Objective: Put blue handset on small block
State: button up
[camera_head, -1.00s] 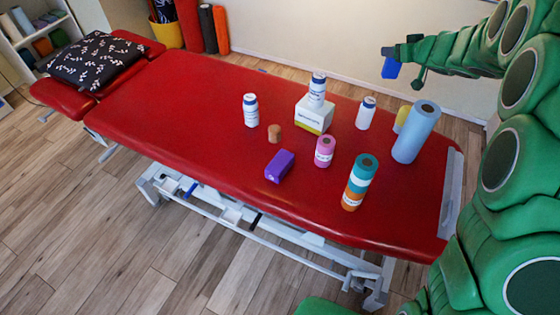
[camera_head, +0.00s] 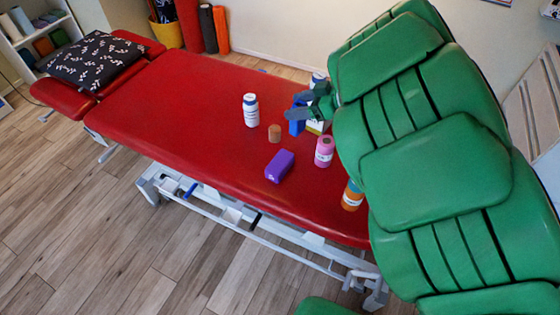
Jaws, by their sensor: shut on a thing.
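My gripper (camera_head: 299,105) is shut on the blue handset (camera_head: 296,122). It holds the handset upright over the red treatment table, just left of and in front of the white box. The handset is partly covered by the gripper's fingers, and I cannot tell whether its lower end touches anything. A small purple block (camera_head: 280,166) lies on the table, below and a little left of the handset in the picture. The top of the purple block is bare.
On the red table (camera_head: 200,120), a white bottle (camera_head: 251,110), a tan roll (camera_head: 274,133) and a pink bottle (camera_head: 324,152) stand near the purple block.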

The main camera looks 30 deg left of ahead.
jog(key=s+d+f+n+g, duration=0.1)
jog(key=s+d+f, duration=0.1)
jog(key=s, duration=0.4)
jog(key=s+d+f+n+g, duration=0.1)
jog(key=s+d+g, duration=0.1)
jog(key=s, duration=0.3)
jog(key=shift+n+h, duration=0.3)
jog(key=shift+w+a+f, duration=1.55)
jog(key=shift+w+f, duration=0.15)
jog(key=shift+f, duration=0.45)
jog(key=shift+w+a+f, duration=1.5)
jog(key=shift+w+f, duration=0.25)
jog(key=shift+f, duration=0.45)
jog(key=shift+w+a+f, duration=1.55)
jog(key=shift+w+f, duration=0.15)
jog(key=shift+f, duration=0.45)
jog(key=shift+f, duration=0.15)
jog(key=o, duration=1.1)
jog(key=shift+o, duration=0.2)
jog(key=v, duration=1.2)
